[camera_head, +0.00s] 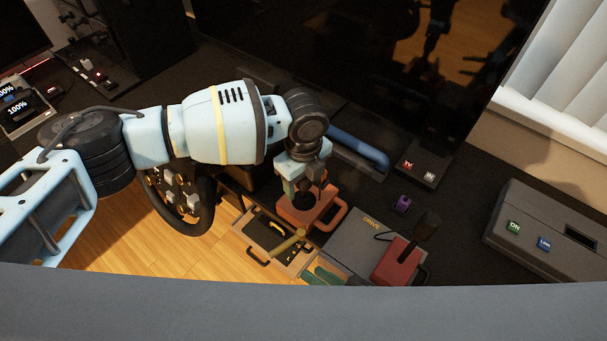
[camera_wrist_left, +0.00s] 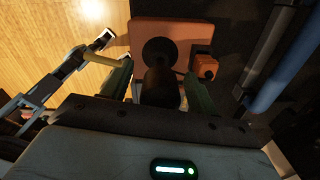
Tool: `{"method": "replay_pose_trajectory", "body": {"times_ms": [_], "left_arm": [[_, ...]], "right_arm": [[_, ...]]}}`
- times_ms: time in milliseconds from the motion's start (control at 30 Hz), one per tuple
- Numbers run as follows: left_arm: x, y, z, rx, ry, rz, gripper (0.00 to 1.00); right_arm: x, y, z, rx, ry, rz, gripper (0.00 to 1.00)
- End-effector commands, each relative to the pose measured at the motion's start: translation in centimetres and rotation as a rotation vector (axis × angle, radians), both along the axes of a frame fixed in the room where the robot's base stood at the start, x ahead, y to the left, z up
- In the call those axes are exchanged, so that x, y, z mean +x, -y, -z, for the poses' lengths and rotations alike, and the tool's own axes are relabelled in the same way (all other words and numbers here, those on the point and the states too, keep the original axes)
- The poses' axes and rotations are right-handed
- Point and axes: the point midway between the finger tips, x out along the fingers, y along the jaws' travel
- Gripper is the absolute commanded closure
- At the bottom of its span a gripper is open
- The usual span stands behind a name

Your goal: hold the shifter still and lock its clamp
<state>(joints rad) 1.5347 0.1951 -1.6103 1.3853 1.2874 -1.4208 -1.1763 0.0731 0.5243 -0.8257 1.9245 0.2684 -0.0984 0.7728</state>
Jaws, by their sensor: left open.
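My left gripper (camera_head: 308,188) points down over the orange-brown shifter base (camera_head: 300,213), its fingers apart. In the left wrist view, a dark cylinder with a round black top (camera_wrist_left: 160,75) stands between my left gripper's open fingers (camera_wrist_left: 158,92). I cannot tell whether they touch it. The orange plate (camera_wrist_left: 198,36) lies beyond, with a small orange block (camera_wrist_left: 204,66) beside the right finger. A yellowish lever with a knobbed end (camera_head: 288,245), perhaps the clamp, lies just below the shifter; it also shows at left in the left wrist view (camera_wrist_left: 75,64). I see no right gripper.
A grey box marked DRIVE (camera_head: 363,238) with a red block (camera_head: 398,262) stands right of the shifter. A blue bar (camera_head: 358,150) lies behind. A steering wheel (camera_head: 183,205) is under my left arm. A grey console (camera_head: 545,235) stands far right. A grey band hides the bottom.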

Motion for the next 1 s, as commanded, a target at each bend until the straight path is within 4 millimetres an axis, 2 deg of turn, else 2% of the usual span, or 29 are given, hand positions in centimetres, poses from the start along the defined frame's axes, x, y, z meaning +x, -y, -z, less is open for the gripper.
{"method": "replay_pose_trajectory", "body": {"times_ms": [167, 600, 1000], "left_arm": [[-0.01, 0.02, -0.01, 0.000, 0.000, 0.000, 0.42], [-0.01, 0.02, -0.04, 0.000, 0.000, 0.000, 1.00], [0.00, 0.03, -0.06, 0.000, 0.000, 0.000, 1.00]], "right_arm": [[0.01, 0.00, -0.01, 0.000, 0.000, 0.000, 0.64], [0.00, 0.00, 0.00, 0.000, 0.000, 0.000, 0.64], [0.57, -0.55, 0.02, -0.001, -0.039, 0.006, 0.64]]}}
